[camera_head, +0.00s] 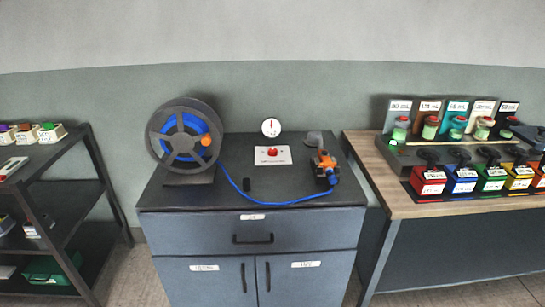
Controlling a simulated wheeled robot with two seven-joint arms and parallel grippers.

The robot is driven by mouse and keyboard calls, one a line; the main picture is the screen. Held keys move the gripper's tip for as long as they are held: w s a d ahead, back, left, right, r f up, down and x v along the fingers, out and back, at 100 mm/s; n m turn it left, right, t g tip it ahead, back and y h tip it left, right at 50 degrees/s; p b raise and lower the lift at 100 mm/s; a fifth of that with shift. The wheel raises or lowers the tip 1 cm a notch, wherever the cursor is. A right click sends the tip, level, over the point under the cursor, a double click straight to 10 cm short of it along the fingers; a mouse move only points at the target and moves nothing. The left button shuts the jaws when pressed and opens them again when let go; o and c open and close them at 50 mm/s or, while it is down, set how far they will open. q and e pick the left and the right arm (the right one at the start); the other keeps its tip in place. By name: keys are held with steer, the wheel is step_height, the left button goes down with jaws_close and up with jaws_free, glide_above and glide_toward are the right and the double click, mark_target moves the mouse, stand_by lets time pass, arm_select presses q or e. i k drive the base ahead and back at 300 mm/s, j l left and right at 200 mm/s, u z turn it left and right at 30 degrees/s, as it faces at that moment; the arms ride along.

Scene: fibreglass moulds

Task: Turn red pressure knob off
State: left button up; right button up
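The red knob (272,151) sits on a white plate (262,158) on the dark top of the grey cabinet. A round white gauge (271,127) stands just behind it. The knob is too small for me to tell which way it is turned. Neither of my grippers is in the head view.
A hose reel (166,125) with blue hose stands left on the cabinet (182,222). The hose (279,204) runs along the front to an orange tool (325,167). A wooden bench (398,200) and dark shelf (83,193) flank the cabinet.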

mark_target(272, 152)
steer(key=i+l+u, duration=0.1)
steer(key=i, duration=0.35)
steer(key=i+l+u, duration=0.15)
steer(key=i, duration=0.35)
steer(key=i+l+u, duration=0.1)
steer(key=i+l, duration=0.2)
steer(key=i, duration=0.15)
steer(key=u, duration=1)
